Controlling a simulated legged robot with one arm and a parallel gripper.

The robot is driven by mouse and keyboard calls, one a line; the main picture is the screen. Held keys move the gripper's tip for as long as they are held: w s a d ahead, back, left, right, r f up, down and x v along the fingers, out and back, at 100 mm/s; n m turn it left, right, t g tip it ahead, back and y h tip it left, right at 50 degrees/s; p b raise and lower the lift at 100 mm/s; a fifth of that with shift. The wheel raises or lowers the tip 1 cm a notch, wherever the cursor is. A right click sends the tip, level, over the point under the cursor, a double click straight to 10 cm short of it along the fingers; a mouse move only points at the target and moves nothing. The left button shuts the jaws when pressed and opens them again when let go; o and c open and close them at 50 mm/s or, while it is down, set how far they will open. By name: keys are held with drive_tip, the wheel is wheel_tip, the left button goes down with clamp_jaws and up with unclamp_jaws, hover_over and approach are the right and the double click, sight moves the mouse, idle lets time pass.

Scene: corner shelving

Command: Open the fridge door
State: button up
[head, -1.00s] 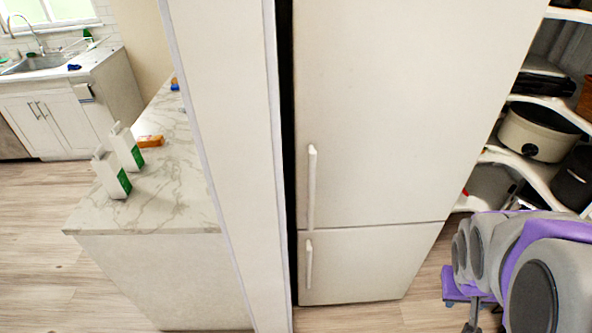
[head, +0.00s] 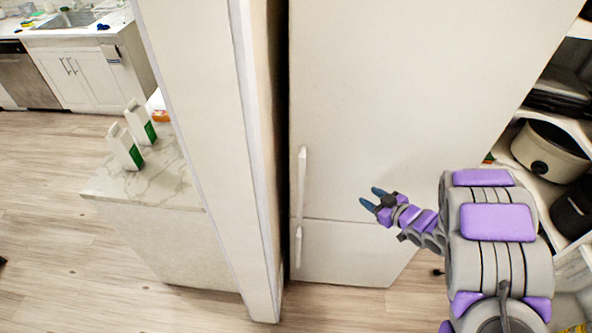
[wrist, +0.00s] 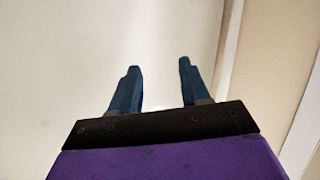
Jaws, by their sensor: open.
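The fridge (head: 390,110) is tall and white, with a large upper door and a smaller lower door (head: 345,252). Both doors look shut. The upper door's vertical handle (head: 301,185) and the lower door's handle (head: 298,245) are near their left edges. My gripper (head: 369,197) is open and empty in front of the upper door, to the right of its handle and apart from it. In the wrist view, my gripper's two blue fingers (wrist: 158,80) are spread before a plain pale surface. No handle shows between them.
A white wall panel (head: 205,120) stands just left of the fridge. A marble counter (head: 150,190) with two cartons lies further left. Shelves with a cooker (head: 552,148) are at the right. Wood floor (head: 60,230) is clear at the left.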

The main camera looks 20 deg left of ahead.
drive_tip(key=s+a+r+g+y+p, duration=0.25)
drive_tip(key=s+a+y, duration=0.25)
drive_tip(key=s+y, duration=0.25)
drive_tip(key=n, duration=0.1)
approach(300, 178)
drive_tip(key=shift+h, duration=0.45)
drive_tip(key=x, duration=0.7)
drive_tip(key=f+x, duration=0.1)
drive_tip(key=x, duration=0.3)
drive_tip(key=shift+w, duration=0.25)
drive_tip(key=shift+w+d+r, duration=0.1)
drive_tip(key=shift+d+r, duration=0.05)
drive_tip(key=shift+d, duration=0.4)
drive_tip(key=shift+d+r, duration=0.15)
drive_tip(key=shift+d, duration=0.35)
drive_tip(key=shift+a, duration=0.2)
drive_tip(key=shift+c, duration=1.1)
drive_tip(key=shift+a+f, duration=0.15)
drive_tip(key=shift+a, duration=0.45)
drive_tip(key=c, duration=0.3)
drive_tip(key=shift+a+f, duration=0.1)
drive_tip(key=c, duration=0.3)
drive_tip(key=shift+d, duration=0.2)
clamp_jaws()
